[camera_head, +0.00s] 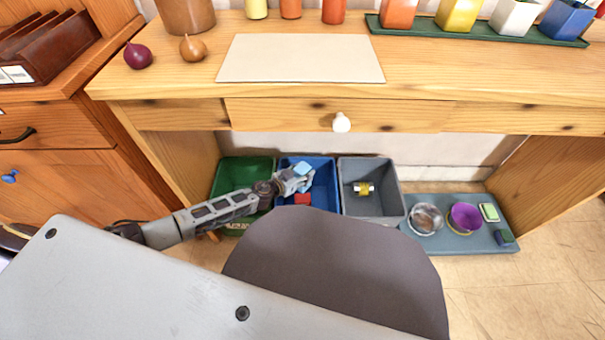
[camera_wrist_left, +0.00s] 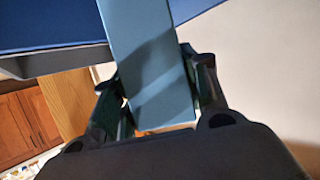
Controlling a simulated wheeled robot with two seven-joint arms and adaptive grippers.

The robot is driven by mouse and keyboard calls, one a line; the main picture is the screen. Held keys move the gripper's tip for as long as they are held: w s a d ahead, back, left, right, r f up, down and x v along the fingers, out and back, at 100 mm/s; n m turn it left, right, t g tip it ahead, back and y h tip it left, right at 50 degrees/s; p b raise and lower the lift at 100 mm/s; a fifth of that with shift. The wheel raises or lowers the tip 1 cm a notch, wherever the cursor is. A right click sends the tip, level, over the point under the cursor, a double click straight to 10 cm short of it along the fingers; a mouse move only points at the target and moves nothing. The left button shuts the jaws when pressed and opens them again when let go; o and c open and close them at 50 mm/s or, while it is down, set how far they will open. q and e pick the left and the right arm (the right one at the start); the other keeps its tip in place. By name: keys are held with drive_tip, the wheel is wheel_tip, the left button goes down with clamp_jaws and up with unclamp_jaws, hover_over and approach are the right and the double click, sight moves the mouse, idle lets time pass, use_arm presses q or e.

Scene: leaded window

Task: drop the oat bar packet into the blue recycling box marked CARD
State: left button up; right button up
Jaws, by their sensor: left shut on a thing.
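My left gripper (camera_head: 300,181) reaches in from the left over the blue box (camera_head: 324,165), under the desk between a green and a grey box. It is shut on a light blue packet (camera_head: 302,169), seemingly the oat bar packet. In the left wrist view the packet (camera_wrist_left: 150,65) stands between both fingers and extends past them, with a dark blue surface (camera_wrist_left: 50,22) behind it. A small red thing (camera_head: 302,199) shows in the blue box. The CARD marking cannot be read. My right gripper is not in view.
The green box (camera_head: 246,170) stands left. The grey box (camera_head: 372,207) at right holds a small can (camera_head: 363,188). A blue-grey tray (camera_head: 470,247) with bowls lies further right. The desk (camera_head: 420,80) overhangs the boxes, with a white drawer knob (camera_head: 341,122).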

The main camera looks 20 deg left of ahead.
use_arm(q)
drive_tip(key=o, duration=0.9)
drive_tip(key=shift+s+a, duration=0.1)
drive_tip(key=shift+s, duration=0.05)
drive_tip(key=shift+v, duration=5.8)
drive_tip(key=shift+r, duration=0.1)
drive_tip(key=shift+r, duration=0.1)
